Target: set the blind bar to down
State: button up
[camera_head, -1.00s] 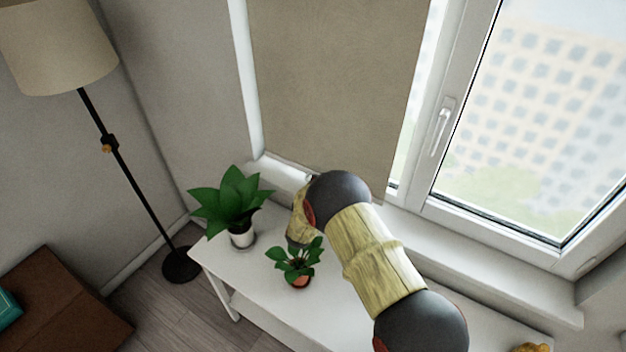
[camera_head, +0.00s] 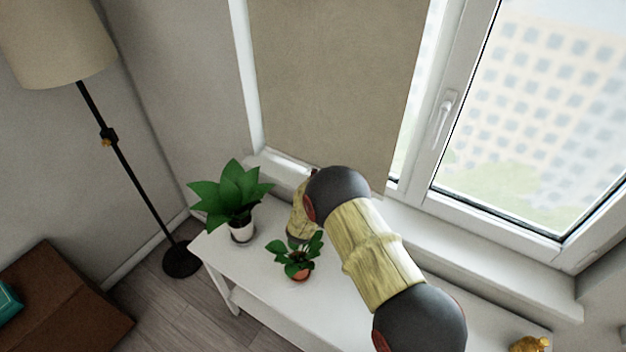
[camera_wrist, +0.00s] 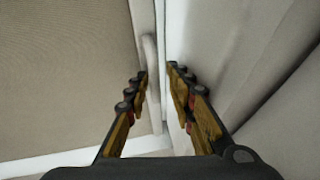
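The beige blind (camera_head: 335,80) covers the left window pane and reaches down close to the sill, at a slight tilt in the picture. My arm hides part of its lower edge. In the wrist view the blind (camera_wrist: 65,70) fills the left side. I cannot clearly make out a separate bar. A pale, narrow curved piece (camera_wrist: 150,65) stands upright beside the blind's edge. My gripper (camera_wrist: 158,72) is open, its two fingers apart, with the blind's edge and white frame seen beyond the gap. I cannot tell whether either finger touches anything. The head view hides the fingers behind my arm.
A white table (camera_head: 262,308) stands below the sill, with a larger potted plant (camera_head: 235,195) and a small plant (camera_head: 296,258) close to my arm. A floor lamp (camera_head: 110,140) is at left. The right window (camera_head: 530,110) has a white handle (camera_head: 444,118).

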jog(key=v, duration=0.8)
dwell(0.4)
notch_tip(320, 180, up, 11)
jog(key=m+g+y+b, duration=0.2)
jog(key=m+y, duration=0.1)
jog(key=m, duration=0.1)
jog(key=s+d+r+m+g+y+b, duration=0.25)
jog(key=s+d+r, duration=0.25)
jog(key=s+r, duration=0.45)
jog(key=s+d+m+g+h+b, duration=0.1)
jog(key=s+d+m, duration=0.3)
jog(key=s, duration=1.3)
jog(key=s+d+r+m+g+h+b, duration=0.1)
jog(key=s+d+m+g, duration=0.3)
jog(key=s+d, duration=0.5)
jog(key=s+b, duration=0.1)
jog(key=s, duration=0.7)
jog(key=shift+s+r+g+b, duration=0.2)
jog(key=shift+g+b, duration=0.15)
jog(key=shift+b, duration=0.05)
